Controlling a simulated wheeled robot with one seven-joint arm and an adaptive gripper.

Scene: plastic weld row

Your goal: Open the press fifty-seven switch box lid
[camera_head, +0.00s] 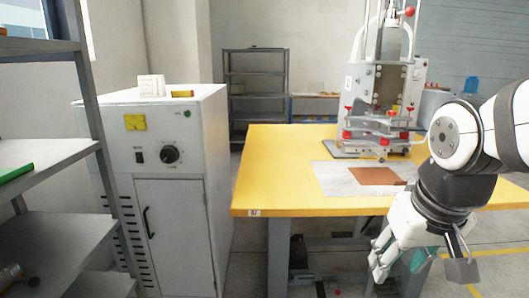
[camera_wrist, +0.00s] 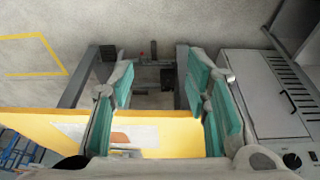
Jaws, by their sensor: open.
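The press (camera_head: 385,85), a grey metal machine with red knobs, stands upright on the yellow table (camera_head: 290,170). A small tag (camera_head: 254,212) with markings sits on the table's front edge; I cannot read it surely. Under the table is dark grey equipment (camera_head: 335,262), also in the wrist view (camera_wrist: 150,78) with a small red spot. I cannot tell whether it is the switch box, and no lid is clearly visible. My gripper (camera_head: 415,272) is open and empty in front of the table's right part. In the wrist view its teal-padded fingers (camera_wrist: 160,88) are spread apart, with the table edge behind them.
A grey cabinet (camera_head: 165,205) with a knob and door stands left of the table; it also shows in the wrist view (camera_wrist: 262,95). A grey shelf unit (camera_head: 60,150) is at the near left. A brown sheet (camera_head: 376,176) lies on the table. Floor between cabinet and table is clear.

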